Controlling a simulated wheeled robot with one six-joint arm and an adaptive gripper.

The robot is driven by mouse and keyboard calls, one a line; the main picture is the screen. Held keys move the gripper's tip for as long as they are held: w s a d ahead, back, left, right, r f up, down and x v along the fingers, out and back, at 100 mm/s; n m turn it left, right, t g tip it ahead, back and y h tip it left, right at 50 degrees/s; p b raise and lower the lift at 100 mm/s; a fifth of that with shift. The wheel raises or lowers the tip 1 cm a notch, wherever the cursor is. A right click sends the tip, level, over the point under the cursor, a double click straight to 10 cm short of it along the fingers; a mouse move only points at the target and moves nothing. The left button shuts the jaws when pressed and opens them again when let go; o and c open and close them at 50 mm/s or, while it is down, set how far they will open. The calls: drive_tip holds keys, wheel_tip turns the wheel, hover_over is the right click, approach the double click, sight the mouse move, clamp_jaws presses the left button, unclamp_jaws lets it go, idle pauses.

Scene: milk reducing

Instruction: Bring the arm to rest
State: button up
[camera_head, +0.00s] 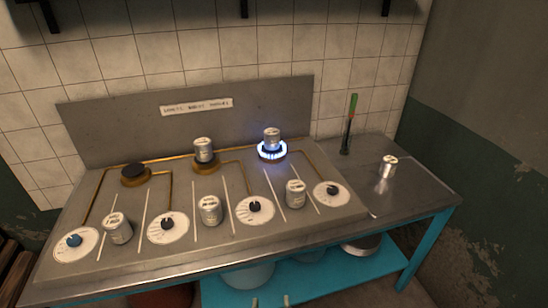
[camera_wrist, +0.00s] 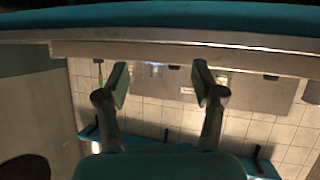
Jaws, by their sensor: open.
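My gripper (camera_wrist: 160,85) is open and empty in the wrist view, with a clear gap between its two fingers. Beyond the fingers are the bench edge and the tiled wall, seen upside down. In the head view two small pale tips show at the bottom edge, low in front of the bench; they look like my fingertips. A metal can (camera_head: 272,138) stands on the right burner (camera_head: 272,152), which burns with a blue flame. Another can (camera_head: 204,150) stands on the middle burner, with no flame visible.
The left burner (camera_head: 135,175) is bare. Three cans stand among the dials on the sloping panel, including one at the left (camera_head: 118,228). A blue shelf (camera_head: 330,278) is below.

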drive_tip(key=s+d+f+n+y, duration=0.1)
drive_tip(key=s+d+f, duration=0.1)
drive_tip(key=s+d, duration=0.5)
drive_tip(key=s+d+f+n+y, duration=0.1)
drive_tip(key=s+d+f, duration=0.2)
drive_tip(key=s+d, duration=0.35)
drive_tip(key=s+d+r+m+t+h, duration=0.1)
drive_tip(key=s+d+r, duration=0.2)
drive_tip(key=s, duration=0.7)
drive_tip(key=s+d+r+m+h, duration=0.1)
drive_tip(key=s+d+r+m, duration=0.1)
drive_tip(key=s+r, duration=0.6)
drive_tip(key=shift+s+d+r+t, duration=0.25)
drive_tip(key=shift+s+d+t, duration=0.15)
drive_tip(key=shift+s, duration=0.55)
